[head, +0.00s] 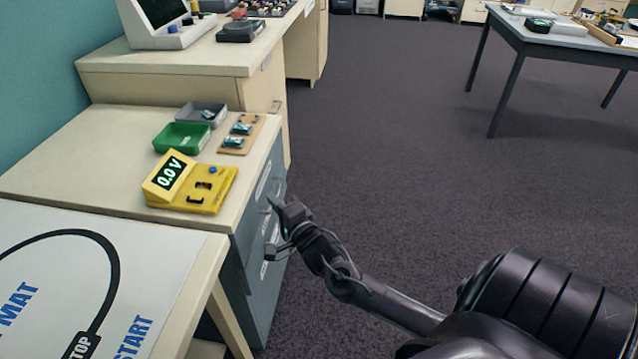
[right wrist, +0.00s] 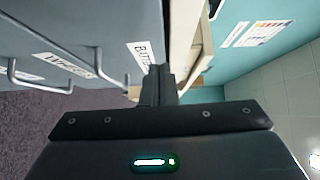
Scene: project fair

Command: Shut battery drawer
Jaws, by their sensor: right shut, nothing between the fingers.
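The battery drawer (right wrist: 118,22) is the top drawer of a grey-blue cabinet (head: 262,315); its label, partly readable as "BATTE", shows in the right wrist view. My right gripper (head: 274,204) is shut and empty, its fingertips at the upper drawer fronts. In the right wrist view the closed fingers (right wrist: 159,82) are right beside the label, touching or very close to the front. The fingers and wrist hide part of this drawer. I cannot tell whether a small gap remains behind its front. My left gripper is not in view.
A lower drawer handle (head: 279,250) sticks out just below my right gripper. On the cabinet top stand a yellow meter (head: 192,184), a green tray (head: 182,137) and a grey tray (head: 205,114). A mat table (head: 190,300) is in front. Carpet (head: 400,150) to the right is clear.

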